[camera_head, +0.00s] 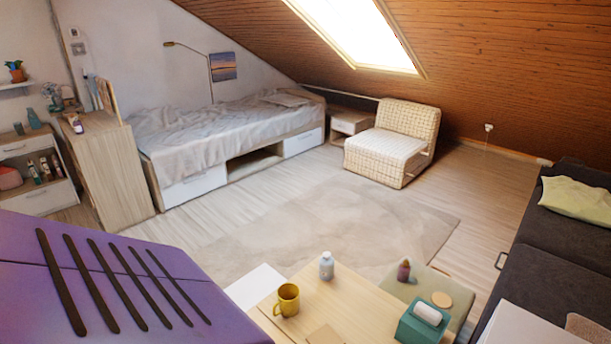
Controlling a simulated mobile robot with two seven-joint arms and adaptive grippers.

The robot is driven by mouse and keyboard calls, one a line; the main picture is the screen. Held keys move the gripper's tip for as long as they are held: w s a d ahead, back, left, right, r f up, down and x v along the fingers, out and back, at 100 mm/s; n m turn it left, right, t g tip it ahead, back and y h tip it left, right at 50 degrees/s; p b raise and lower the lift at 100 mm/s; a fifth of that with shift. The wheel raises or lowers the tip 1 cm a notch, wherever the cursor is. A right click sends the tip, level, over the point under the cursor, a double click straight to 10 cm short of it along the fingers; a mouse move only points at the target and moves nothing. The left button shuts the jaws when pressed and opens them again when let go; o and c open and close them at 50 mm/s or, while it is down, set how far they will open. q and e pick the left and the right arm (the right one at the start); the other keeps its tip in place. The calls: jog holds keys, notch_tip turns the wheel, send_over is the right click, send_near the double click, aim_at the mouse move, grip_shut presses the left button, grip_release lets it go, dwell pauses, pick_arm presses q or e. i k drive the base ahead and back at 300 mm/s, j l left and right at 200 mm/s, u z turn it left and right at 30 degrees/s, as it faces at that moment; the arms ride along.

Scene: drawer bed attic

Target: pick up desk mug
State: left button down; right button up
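A yellow mug (287,300) stands upright on a light wooden desk (350,306) at the bottom middle of the head view. Its handle points to the left. Neither of my grippers shows in this view, and nothing is touching the mug.
A small white-capped bottle (327,266) stands behind the mug. A teal tissue box (424,322) sits at the right of the desk, with a small dark bottle (404,270) and a round coaster (441,299) beyond it. A rug (330,225) and open floor lie behind; a dark sofa (560,250) is at right.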

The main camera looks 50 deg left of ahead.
aim_at(288, 294)
jog(key=u, duration=1.75)
